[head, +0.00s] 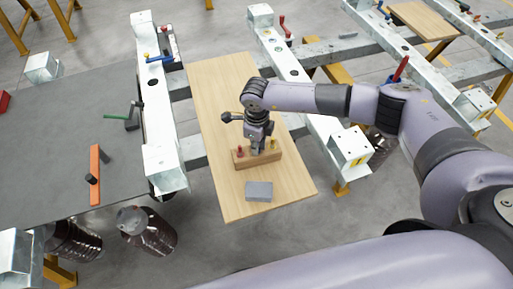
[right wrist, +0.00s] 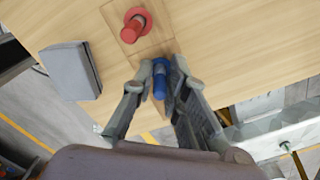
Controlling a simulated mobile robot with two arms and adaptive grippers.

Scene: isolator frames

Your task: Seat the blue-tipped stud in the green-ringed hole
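The blue-tipped stud (right wrist: 160,80) shows in the right wrist view, between the fingertips of my right gripper (right wrist: 162,77). The fingers are close against it on both sides, so the gripper looks shut on it. In the head view my right gripper (head: 258,148) points down over the middle of a wooden block (head: 262,161) and hides the stud. I cannot tell whether the stud is still in the block. I cannot make out the green-ringed hole in either view. My left gripper is not in view.
The block also holds a red stud (head: 239,151) and a yellow stud (head: 273,144). A grey box (head: 258,191) lies in front on the wooden board (head: 222,90). Metal beams (head: 160,120) with dark holes stand either side. A grey table (head: 60,140) holds tools at left.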

